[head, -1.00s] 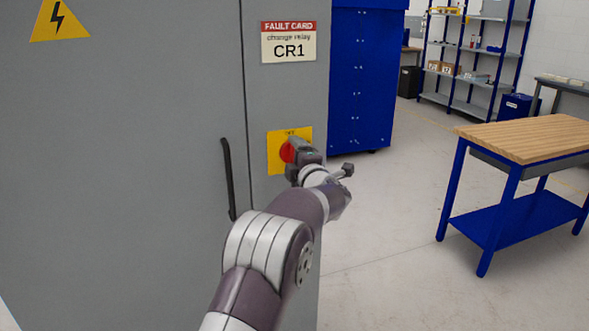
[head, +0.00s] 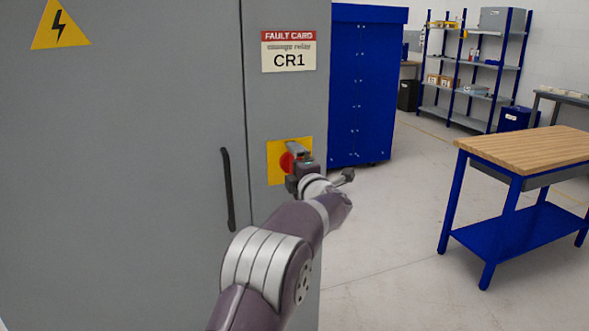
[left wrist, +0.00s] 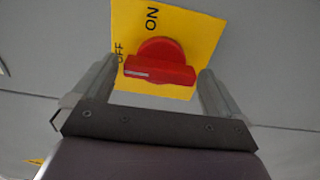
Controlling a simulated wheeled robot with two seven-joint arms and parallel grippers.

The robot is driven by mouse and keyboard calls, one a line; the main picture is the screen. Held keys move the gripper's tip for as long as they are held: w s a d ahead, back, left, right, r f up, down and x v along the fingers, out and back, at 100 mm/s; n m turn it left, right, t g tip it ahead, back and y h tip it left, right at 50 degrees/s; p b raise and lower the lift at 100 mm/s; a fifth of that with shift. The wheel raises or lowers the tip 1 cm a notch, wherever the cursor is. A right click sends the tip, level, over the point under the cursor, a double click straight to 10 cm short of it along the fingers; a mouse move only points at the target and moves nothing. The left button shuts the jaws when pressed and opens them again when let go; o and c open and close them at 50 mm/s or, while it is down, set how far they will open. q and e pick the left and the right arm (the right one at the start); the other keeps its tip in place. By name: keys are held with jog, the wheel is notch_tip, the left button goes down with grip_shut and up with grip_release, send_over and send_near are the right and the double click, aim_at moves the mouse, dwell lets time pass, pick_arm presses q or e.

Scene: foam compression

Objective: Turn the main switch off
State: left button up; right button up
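The main switch is a red rotary knob (left wrist: 160,63) on a yellow plate (left wrist: 200,32) of the grey cabinet. In the left wrist view its bar lies nearly crosswise, with the white-marked end on the OFF lettering's side; ON is above. In the head view, the red knob (head: 287,162) and yellow plate (head: 275,176) are partly hidden by my left gripper (head: 301,164). In the wrist view my left gripper (left wrist: 160,80) is open, one finger at each end of the bar. Whether they touch it is unclear. My right gripper is not in view.
A black door handle (head: 228,188) is left of the switch on the grey cabinet (head: 130,150). A fault card (head: 289,51) reading CR1 is above it. A blue cabinet (head: 365,90), wood-topped bench (head: 530,146) and shelves (head: 470,75) stand right, with clear floor between.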

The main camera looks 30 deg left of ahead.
pick_arm(q)
jog(key=b+v, duration=0.2)
jog(key=v, duration=1)
jog(key=shift+s+d, duration=0.15)
jog(key=shift+d, duration=0.15)
